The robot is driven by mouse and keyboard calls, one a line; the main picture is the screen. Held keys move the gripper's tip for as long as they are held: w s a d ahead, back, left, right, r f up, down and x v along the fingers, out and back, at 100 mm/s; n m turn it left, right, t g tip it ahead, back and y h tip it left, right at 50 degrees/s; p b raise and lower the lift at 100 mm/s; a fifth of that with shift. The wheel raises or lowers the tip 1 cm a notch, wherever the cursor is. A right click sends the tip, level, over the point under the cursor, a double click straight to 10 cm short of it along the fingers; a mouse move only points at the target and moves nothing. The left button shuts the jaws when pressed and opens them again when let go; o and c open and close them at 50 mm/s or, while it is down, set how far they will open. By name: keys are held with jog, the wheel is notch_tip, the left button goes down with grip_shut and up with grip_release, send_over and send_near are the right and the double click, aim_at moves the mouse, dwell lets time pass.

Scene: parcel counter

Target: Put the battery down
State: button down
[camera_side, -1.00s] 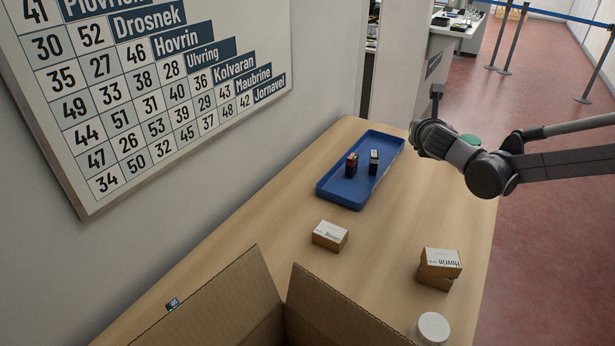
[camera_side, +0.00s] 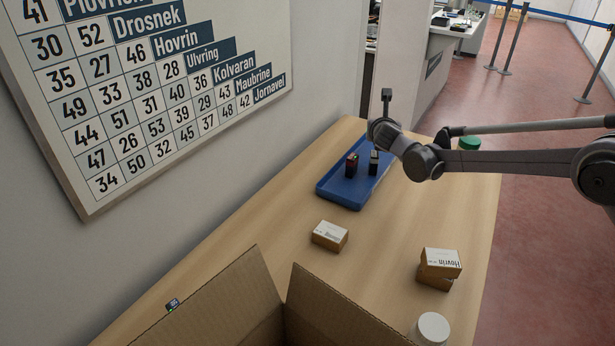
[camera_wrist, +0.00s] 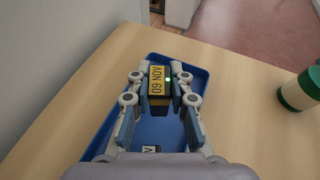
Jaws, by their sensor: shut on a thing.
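In the wrist view my gripper (camera_wrist: 158,88) is shut on the battery (camera_wrist: 157,78), a dark block with a yellow label marked "NOV". The held battery is over the far part of the blue tray (camera_wrist: 198,76); I cannot tell whether it touches the tray floor. Two other small upright blocks stand in the tray: a dark red and black one (camera_side: 351,165) and a black one with a pale top (camera_side: 374,162).
A bottle with a green cap (camera_wrist: 312,82) stands right of the tray. Small cartons (camera_side: 329,236) (camera_side: 440,267), a white-lidded jar (camera_side: 432,328) and an open cardboard box (camera_side: 240,300) are nearer the side camera. The wall borders the counter on the left.

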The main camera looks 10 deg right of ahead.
jog(key=shift+w+a+f, duration=0.25)
jog(key=shift+a+f, duration=0.15)
jog(key=shift+a, duration=0.25)
jog(key=shift+f, duration=2)
jog(key=shift+f, duration=0.15)
jog(key=c, duration=1.2)
grip_release()
